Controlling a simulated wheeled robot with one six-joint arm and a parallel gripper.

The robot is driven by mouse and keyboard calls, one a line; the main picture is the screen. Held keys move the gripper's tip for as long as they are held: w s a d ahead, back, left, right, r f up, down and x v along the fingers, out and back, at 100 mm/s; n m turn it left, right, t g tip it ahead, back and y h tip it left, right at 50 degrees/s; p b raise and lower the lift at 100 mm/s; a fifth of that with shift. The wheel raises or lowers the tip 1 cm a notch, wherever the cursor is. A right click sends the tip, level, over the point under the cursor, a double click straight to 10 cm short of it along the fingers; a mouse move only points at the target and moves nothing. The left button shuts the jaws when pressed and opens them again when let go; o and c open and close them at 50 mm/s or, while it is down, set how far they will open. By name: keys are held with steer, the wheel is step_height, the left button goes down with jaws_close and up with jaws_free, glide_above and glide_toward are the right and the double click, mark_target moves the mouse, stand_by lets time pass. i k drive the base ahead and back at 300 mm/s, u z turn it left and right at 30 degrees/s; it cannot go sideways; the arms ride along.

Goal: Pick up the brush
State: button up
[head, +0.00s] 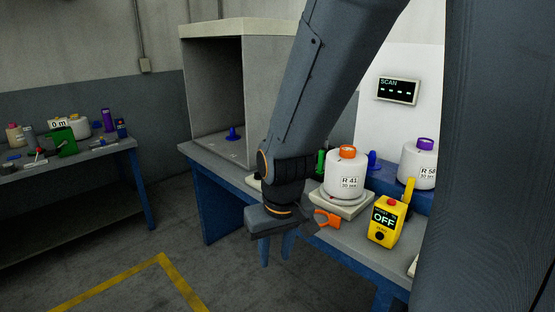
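I cannot make out a brush for certain. Small items lie on the far-left table, among them a small red-and-dark item (38,155) too small to identify. An orange item (327,218) lies by the front edge of the blue bench, partly behind my gripper.
On the blue bench (225,168) stand a white bobbin with an orange top (346,172), a yellow OFF box (388,222) and a grey booth (257,90). A purple-topped bobbin (420,165) stands at right. The left table (70,158) is cluttered. Floor between is clear.

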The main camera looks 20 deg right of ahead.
mark_target(321, 154)
steer(key=z, duration=0.15)
steer(key=i, duration=1.65)
steer(key=z, duration=0.5)
